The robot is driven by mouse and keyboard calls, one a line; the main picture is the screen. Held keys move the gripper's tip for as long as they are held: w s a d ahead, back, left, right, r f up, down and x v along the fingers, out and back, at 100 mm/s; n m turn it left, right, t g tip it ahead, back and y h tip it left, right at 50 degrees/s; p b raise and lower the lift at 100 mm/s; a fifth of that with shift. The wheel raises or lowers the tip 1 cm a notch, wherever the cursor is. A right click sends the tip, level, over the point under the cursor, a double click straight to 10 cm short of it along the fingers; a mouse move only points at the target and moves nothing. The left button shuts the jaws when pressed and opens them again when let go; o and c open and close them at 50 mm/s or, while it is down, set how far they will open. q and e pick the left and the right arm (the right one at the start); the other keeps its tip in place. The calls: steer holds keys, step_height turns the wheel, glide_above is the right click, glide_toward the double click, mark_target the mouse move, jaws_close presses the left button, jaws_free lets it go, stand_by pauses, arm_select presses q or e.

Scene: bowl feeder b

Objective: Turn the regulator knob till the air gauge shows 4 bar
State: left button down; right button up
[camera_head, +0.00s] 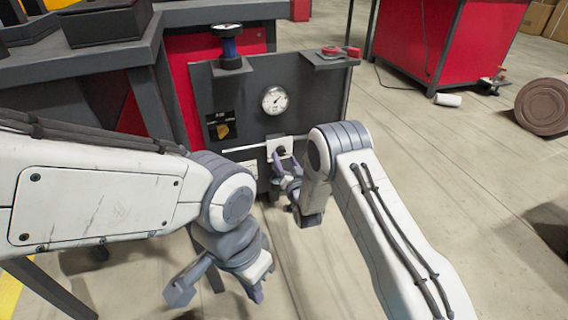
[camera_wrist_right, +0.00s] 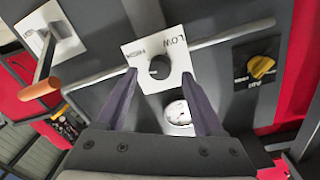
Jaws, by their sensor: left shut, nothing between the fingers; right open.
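A black knob (camera_wrist_right: 160,67) sits on a white plate (camera_wrist_right: 147,51) marked HIGH and LOW; the plate also shows in the head view (camera_head: 270,151). My right gripper (camera_wrist_right: 159,79) is open, its fingers pointing at the plate on either side of the knob; whether they touch it I cannot tell. It also shows in the head view (camera_head: 287,163). My left gripper (camera_head: 257,292) is shut and empty, low, away from the panel.
A yellow knob (camera_wrist_right: 262,67) on a black plate labelled AIR is beside the white plate. An orange-handled lever (camera_wrist_right: 40,89) stands out from the panel.

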steer(key=shift+x, duration=1)
jaws_close()
steer(key=shift+n, duration=0.4)
steer(key=n+p, duration=0.1)
steer(key=n, duration=0.2)
steer(key=shift+n, duration=0.4)
steer(key=n+p, duration=0.1)
steer(key=n, duration=0.4)
steer(key=shift+d+n+p, duration=0.1)
steer(key=shift+n+p, duration=0.2)
steer(key=shift+p, duration=0.1)
steer(key=n+p, duration=0.1)
steer(key=n, duration=0.3)
steer(key=shift+n+y, duration=0.3)
steer(key=shift+y, duration=0.1)
steer(key=shift+f+n+p, duration=0.1)
steer(key=shift+n+p, duration=0.55)
steer(key=shift+n, duration=1.75)
